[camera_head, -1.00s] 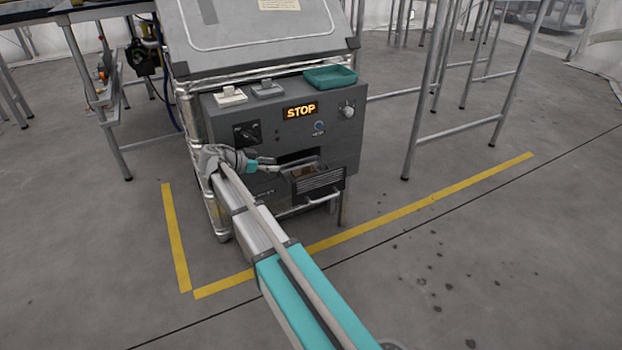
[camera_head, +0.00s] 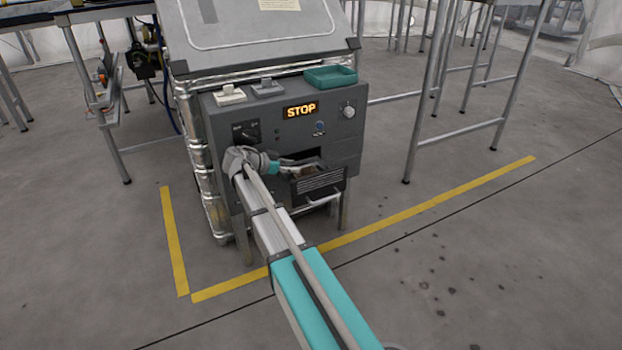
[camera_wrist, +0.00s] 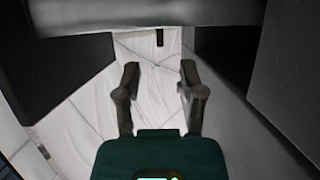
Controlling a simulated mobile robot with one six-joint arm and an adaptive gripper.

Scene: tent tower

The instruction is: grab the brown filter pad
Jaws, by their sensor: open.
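An open drawer (camera_head: 318,186) with a slotted dark front and a light handle sticks out of the grey machine cabinet (camera_head: 285,128). A small brownish patch (camera_head: 308,171) shows inside the drawer, mostly hidden behind my gripper; it may be the brown filter pad, but I cannot tell for sure. My gripper (camera_head: 304,163) reaches in from the left, just over the drawer at the slot. In the wrist view my gripper (camera_wrist: 160,76) is open, with nothing between its fingers. I cannot make out the pad in the wrist view.
A green tray (camera_head: 330,82) sits on the cabinet's ledge. Dark panels (camera_wrist: 60,75) flank my fingers in the wrist view. Yellow floor tape (camera_head: 430,205) borders the clear floor.

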